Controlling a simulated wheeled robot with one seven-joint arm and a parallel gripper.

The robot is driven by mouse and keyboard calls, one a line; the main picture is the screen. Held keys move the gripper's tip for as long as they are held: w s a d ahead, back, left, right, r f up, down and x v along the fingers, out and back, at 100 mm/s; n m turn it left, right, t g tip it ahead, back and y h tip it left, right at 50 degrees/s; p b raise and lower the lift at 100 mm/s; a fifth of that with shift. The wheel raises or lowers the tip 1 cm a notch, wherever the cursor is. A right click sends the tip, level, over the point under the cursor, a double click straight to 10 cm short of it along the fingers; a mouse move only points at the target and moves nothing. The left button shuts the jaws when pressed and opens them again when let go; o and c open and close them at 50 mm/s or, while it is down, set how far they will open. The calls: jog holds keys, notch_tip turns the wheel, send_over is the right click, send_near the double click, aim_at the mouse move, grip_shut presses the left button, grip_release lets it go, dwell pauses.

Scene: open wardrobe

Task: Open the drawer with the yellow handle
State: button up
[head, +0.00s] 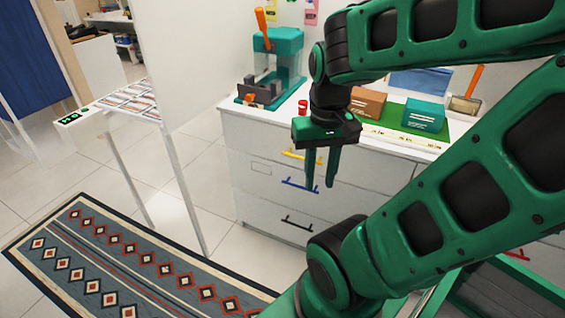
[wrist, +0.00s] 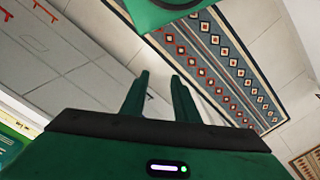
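The yellow handle (head: 293,155) is on the top drawer (head: 250,150) of the white cabinet, just under the worktop. That drawer looks shut. My gripper (head: 320,187) hangs in front of the cabinet with its fingers pointing down, overlapping the right part of the yellow handle in the head view. Its two fingers are apart with nothing between them. The fingers also show in the wrist view (wrist: 160,76), with a gap between them. I cannot make out the yellow handle in the wrist view. How far the fingers are from the drawer front is hard to tell.
Below are drawers with a blue handle (head: 300,185) and a black handle (head: 297,222). A green press (head: 283,50), a red cap (head: 302,107), a brown box (head: 367,102) and a teal box (head: 424,114) stand on top. A patterned rug (head: 130,260) lies on the floor, front left.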

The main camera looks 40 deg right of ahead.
jog(key=shift+w+a, duration=0.1)
jog(key=shift+a, duration=0.1)
jog(key=w+d+f+y, duration=0.2)
jog(key=w+d+f, duration=0.2)
jog(key=w+f, duration=0.4)
jog(key=m+t+h, duration=0.2)
jog(key=m+t, duration=1.2)
jog(key=t, duration=0.3)
send_near(301, 158)
jog(key=w, duration=0.3)
jog(key=w+f, duration=0.1)
jog(key=w, duration=0.6)
jog(key=shift+w+d+f, duration=0.1)
jog(key=shift+d+f, duration=0.05)
jog(key=shift+f, duration=0.05)
